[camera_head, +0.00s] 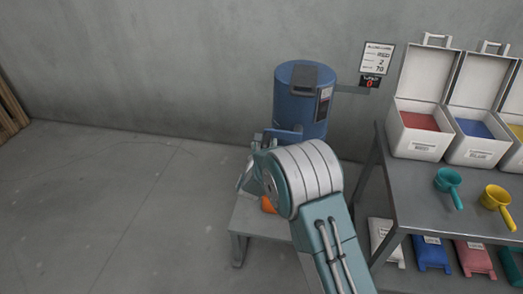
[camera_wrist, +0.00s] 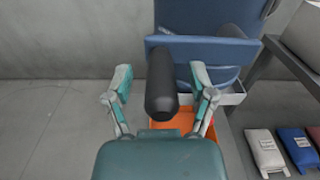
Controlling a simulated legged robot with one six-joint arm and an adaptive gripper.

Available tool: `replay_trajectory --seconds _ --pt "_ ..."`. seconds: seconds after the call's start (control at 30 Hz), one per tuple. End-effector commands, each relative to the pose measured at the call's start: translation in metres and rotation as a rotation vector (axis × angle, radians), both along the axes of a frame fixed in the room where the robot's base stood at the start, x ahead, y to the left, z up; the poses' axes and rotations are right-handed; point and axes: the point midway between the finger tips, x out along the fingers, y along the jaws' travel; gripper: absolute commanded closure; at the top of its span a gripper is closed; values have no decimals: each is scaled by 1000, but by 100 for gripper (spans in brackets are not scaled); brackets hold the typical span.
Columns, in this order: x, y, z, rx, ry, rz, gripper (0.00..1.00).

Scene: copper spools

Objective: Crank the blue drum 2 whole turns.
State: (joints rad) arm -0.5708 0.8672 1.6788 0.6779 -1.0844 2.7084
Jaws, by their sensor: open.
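The blue drum (camera_head: 302,118) stands upright on a grey stand (camera_head: 245,215) against the wall. It also fills the upper right of the wrist view (camera_wrist: 222,20). A blue crank bar (camera_wrist: 215,50) crosses in front of it, and a black handle (camera_wrist: 161,85) sticks out from the bar's left end. My gripper (camera_wrist: 162,82) is open, with one teal finger on each side of the handle and visible gaps between. In the head view my arm hides most of the crank and the handle.
An orange object (camera_wrist: 175,122) sits below the handle. A sign (camera_head: 376,58) and a small red-digit counter (camera_head: 370,82) are right of the drum. A table (camera_head: 392,180) at right holds open boxes and two scoops (camera_head: 448,180), with bags below. The floor at left is clear.

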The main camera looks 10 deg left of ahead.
Motion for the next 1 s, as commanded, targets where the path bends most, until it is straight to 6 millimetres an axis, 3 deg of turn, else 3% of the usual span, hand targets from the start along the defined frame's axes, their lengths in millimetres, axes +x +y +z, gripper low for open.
replay_trajectory --seconds 0.5,0.7,1.0 --pt "-97 4 -2 -3 2 3 28" --pt "-112 4 -2 -2 1 1 28" --pt "-112 4 -2 -6 1 0 28"
